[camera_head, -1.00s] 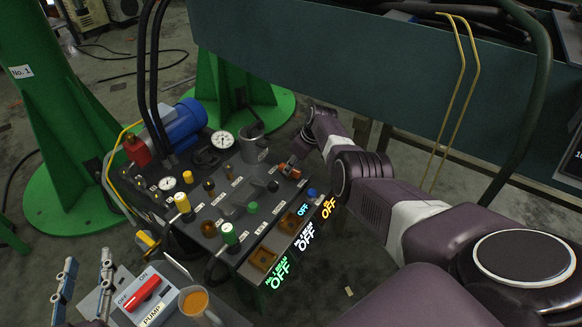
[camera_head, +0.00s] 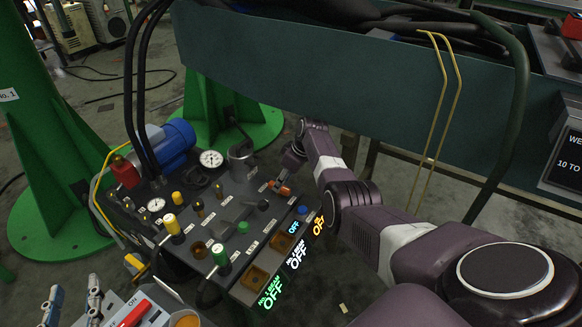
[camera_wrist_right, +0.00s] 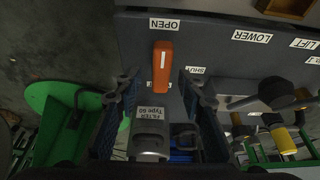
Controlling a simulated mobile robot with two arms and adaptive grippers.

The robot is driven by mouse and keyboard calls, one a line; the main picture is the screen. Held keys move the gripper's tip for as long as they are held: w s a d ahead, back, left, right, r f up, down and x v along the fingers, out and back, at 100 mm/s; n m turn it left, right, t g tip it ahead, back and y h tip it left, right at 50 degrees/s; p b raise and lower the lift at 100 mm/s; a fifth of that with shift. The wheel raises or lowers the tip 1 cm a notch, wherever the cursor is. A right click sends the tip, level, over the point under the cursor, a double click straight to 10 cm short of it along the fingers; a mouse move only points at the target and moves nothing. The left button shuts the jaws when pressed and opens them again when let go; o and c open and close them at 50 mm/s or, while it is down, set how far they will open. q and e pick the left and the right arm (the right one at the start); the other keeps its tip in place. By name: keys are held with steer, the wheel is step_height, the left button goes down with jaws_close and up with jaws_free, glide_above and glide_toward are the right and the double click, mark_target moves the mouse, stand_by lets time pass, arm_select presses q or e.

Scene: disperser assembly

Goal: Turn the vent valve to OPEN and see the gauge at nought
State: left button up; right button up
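The vent valve's orange handle (camera_wrist_right: 162,68) shows in the right wrist view, lying lengthwise toward the OPEN label (camera_wrist_right: 164,24); the SHUT label (camera_wrist_right: 195,70) is to its right. It also shows small in the head view (camera_head: 281,187). My right gripper (camera_wrist_right: 160,82) is open, with its fingers apart on either side of the handle's near end; contact cannot be told. In the head view my right gripper (camera_head: 293,160) is beside the panel. A white gauge (camera_head: 210,158) stands near the panel's back; its needle is too small to read. My left gripper (camera_head: 72,303) is open and empty at lower left.
The dark panel (camera_head: 232,208) carries several knobs and levers, and a second gauge (camera_head: 155,204). A blue motor (camera_head: 178,138) and green columns (camera_head: 50,150) stand behind. A PUMP switch box (camera_head: 150,316) and a mug (camera_head: 186,321) are at the bottom.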

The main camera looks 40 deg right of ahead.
steer(key=v, duration=1)
steer(key=shift+s+f, duration=0.15)
